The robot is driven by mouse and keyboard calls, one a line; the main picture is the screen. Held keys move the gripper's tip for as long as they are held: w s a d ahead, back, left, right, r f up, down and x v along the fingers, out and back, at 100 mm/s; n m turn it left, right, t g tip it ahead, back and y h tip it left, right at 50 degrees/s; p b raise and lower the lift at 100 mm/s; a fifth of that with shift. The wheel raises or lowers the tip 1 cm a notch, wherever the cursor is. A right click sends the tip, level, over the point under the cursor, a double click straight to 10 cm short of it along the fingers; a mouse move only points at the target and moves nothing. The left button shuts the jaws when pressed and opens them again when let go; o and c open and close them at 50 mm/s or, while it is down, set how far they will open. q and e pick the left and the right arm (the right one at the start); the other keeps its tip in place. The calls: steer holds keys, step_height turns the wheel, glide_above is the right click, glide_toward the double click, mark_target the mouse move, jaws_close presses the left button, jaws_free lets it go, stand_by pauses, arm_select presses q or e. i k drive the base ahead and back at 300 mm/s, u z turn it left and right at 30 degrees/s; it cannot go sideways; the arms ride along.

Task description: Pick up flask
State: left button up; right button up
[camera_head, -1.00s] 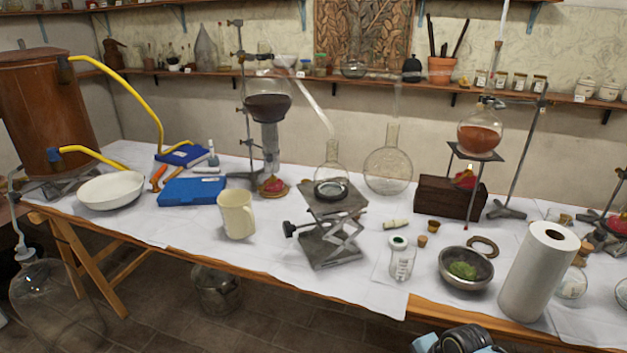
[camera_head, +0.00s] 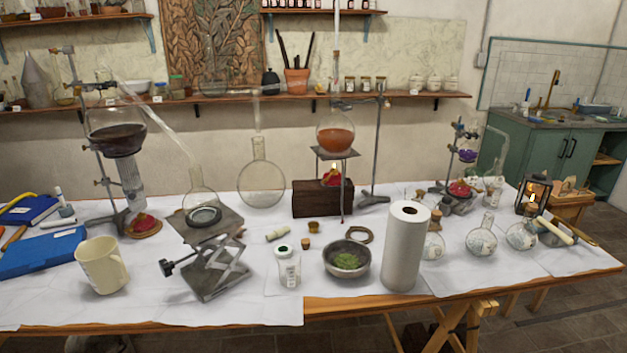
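Several glass flasks stand in view, and I cannot tell which one the task means. A flask with orange-brown liquid (camera_head: 335,138) sits on a raised stand above a small flame. A large clear round flask (camera_head: 261,184) stands behind the lab jack, towards the wall. A flask with dark liquid (camera_head: 115,134) is clamped on a stand at left. Two small round flasks, one upright-necked (camera_head: 482,240) and one tilted (camera_head: 522,235), rest at the table's right part. Neither of my grippers is in view.
The white-covered table (camera_head: 450,282) has its front edge near me. A lantern (camera_head: 533,193) stands far right.

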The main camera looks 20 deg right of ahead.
mark_target(481, 242)
steer(key=z, duration=2.25)
steer(key=i, duration=0.35)
steer(key=z, duration=0.35)
